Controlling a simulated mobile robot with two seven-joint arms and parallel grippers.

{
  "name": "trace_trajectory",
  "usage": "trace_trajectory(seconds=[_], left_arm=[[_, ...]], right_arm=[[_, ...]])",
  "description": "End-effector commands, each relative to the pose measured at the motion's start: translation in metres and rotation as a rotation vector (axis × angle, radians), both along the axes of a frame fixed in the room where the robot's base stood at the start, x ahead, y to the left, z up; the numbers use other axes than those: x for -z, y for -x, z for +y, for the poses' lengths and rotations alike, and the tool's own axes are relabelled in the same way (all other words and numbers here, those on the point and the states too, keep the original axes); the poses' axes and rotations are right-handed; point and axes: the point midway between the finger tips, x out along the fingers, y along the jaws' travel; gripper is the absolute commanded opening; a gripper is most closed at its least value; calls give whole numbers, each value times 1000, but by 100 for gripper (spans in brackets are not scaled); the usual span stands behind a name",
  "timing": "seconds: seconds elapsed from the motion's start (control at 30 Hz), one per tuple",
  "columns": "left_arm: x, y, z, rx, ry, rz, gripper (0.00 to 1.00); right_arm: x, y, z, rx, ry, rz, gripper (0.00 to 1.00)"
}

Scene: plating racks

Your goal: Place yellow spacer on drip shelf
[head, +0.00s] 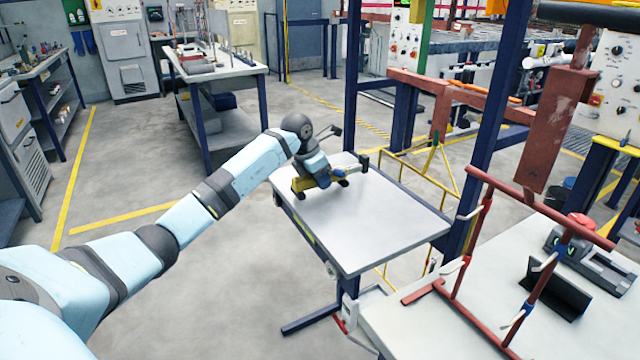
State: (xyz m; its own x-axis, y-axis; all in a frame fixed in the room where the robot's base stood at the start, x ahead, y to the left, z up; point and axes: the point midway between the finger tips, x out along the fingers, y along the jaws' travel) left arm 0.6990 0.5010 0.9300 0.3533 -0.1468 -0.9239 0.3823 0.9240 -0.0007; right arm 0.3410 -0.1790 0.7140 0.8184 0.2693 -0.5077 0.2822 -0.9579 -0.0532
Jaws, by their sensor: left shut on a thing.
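My left gripper (336,178) reaches in from the left over the small grey-topped table in the middle of the view. It is shut on the yellow spacer (299,184), whose yellow end shows left of the gripper. The rest of the spacer is mostly hidden by the gripper. The spacer is low over or on the tabletop; I cannot tell if it touches. The grey tabletop (385,225) on dark blue legs may be the drip shelf, but no label confirms this. My right gripper is not in view.
The front of the tabletop is bare. A dark blue post (490,130) stands at its right. A red rack frame (478,235) and a black holder (556,291) stand on a white bench at lower right. A long workbench (222,68) is behind, with open floor at left.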

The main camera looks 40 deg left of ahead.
Motion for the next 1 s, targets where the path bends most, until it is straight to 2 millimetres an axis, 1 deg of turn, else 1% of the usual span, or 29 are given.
trace_trajectory(seconds=[0.03, 0.1, 0.3, 0.43, 0.47, 0.5, 0.53, 0.57, 0.83, 0.93, 1.0], left_arm=[[9, 0, 0, -1, 1, 1, 0], [13, 0, 0, 0, 0, -1, 0], [12, 0, 0, 0, -1, -3, 0], [16, 0, 1, 0, -2, -2, 0], [15, 0, 0, 1, -1, 0, 41], [15, 0, 0, 1, -1, 0, 50], [15, 0, 0, 1, -1, 0, 57], [15, 0, 0, 1, -1, 0, 59], [14, 0, 0, 1, -1, 0, 59], [7, 2, 2, 0, -2, -1, 59], [-3, 5, 3, 1, -3, -2, 59]], right_arm=[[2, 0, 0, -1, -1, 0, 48], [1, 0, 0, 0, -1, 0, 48], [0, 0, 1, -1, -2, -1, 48], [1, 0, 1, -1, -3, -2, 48], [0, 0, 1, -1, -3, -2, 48], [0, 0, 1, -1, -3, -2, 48], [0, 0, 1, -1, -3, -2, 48], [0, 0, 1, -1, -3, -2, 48], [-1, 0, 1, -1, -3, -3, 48], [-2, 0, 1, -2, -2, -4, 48], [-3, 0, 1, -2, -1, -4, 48]])
